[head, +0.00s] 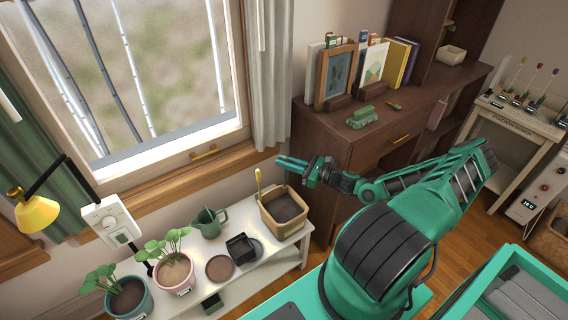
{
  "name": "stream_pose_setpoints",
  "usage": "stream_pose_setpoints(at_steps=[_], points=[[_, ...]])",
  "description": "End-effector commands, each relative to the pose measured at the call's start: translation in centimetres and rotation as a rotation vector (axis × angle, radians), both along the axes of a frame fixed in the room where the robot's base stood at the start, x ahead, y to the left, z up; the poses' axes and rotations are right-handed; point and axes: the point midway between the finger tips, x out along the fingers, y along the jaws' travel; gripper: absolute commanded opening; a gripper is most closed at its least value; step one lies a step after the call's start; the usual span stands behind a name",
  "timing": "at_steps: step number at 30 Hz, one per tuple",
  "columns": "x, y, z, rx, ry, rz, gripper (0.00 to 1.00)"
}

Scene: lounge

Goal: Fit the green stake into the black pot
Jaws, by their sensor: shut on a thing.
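The black pot (240,248) is small and square and stands on the white bench under the window, beside a dark round saucer. My gripper (311,170) is above the right end of the bench, to the upper right of the pot and well apart from it. It is shut on a slim green piece, which looks like the green stake (289,162). This piece points left and lies nearly level. It is small in this view, and the exact contact between the fingers and the stake is hard to make out.
A tan tub (285,226) with soil and an upright yellow-handled tool stands between my gripper and the pot. A green watering can (209,223), a brown saucer (220,268) and potted plants (173,272) crowd the bench. A dark wooden desk (330,133) stands close behind my gripper.

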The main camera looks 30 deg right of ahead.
Motion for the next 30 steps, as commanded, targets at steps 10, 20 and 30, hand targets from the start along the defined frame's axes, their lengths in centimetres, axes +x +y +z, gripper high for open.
stream_pose_setpoints(at_steps=[10,20,30], points=[[0.0,0.0,0.5,-0.001,-0.001,0.0,0.0],[0.0,-0.1,1.7,0.0,0.0,-0.001,0.0],[0.0,-0.1,2.8,-0.001,-0.001,0.0,0.0]])
